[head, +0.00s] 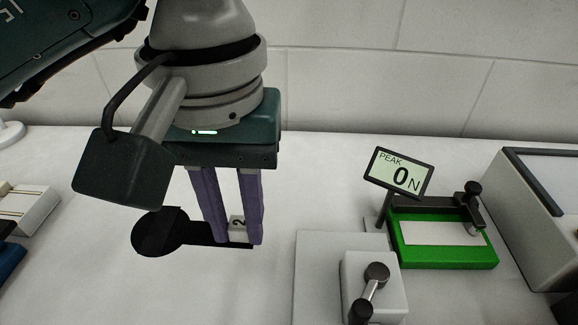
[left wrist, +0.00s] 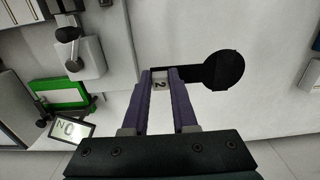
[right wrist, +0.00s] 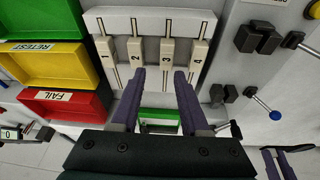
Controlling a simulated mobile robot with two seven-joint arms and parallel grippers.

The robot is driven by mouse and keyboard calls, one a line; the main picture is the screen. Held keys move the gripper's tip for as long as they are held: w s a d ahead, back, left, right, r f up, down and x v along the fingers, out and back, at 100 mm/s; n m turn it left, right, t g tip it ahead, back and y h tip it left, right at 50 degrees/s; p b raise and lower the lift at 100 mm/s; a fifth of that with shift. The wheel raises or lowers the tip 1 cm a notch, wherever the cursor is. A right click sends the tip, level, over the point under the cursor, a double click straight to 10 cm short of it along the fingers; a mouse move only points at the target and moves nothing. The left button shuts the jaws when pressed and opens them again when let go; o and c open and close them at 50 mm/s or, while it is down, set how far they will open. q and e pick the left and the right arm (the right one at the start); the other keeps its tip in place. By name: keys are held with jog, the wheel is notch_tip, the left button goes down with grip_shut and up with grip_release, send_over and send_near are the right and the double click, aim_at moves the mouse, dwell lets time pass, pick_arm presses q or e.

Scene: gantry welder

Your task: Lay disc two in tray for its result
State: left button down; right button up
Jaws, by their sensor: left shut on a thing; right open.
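Disc two is a flat black disc with a straight handle and a white "2" label. It shows in the head view (head: 158,233) and the left wrist view (left wrist: 225,70). My left gripper (head: 238,240) is shut on its handle at the label, with the round end sticking out to the left in the head view. I cannot tell its height above the table. My right gripper (right wrist: 160,74) is open and empty in the right wrist view. Beyond it are a green tray (right wrist: 40,18), a yellow RETEST tray (right wrist: 50,63) and a red FAIL tray (right wrist: 65,105).
A PEAK display (head: 400,173) reads 0 N beside a green fixture (head: 445,252). A grey lever block (head: 374,285) stands in front. In the right wrist view, a white rack (right wrist: 150,14) has several numbered positions. White table is clear between the disc and the lever block's plate.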

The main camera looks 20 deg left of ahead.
pick_arm(q)
send_over(252, 290)
notch_tip(252, 290, down, 7)
pick_arm(e)
jog(key=shift+f, duration=0.25)
pick_arm(q)
jog(key=shift+f+b, duration=0.5)
jog(key=shift+f, duration=1.5)
pick_arm(e)
jog(key=shift+f, duration=0.3)
pick_arm(q)
jog(key=shift+f, duration=0.15)
pick_arm(e)
jog(key=shift+f, duration=0.15)
pick_arm(q)
jog(key=c, duration=0.7)
grip_release()
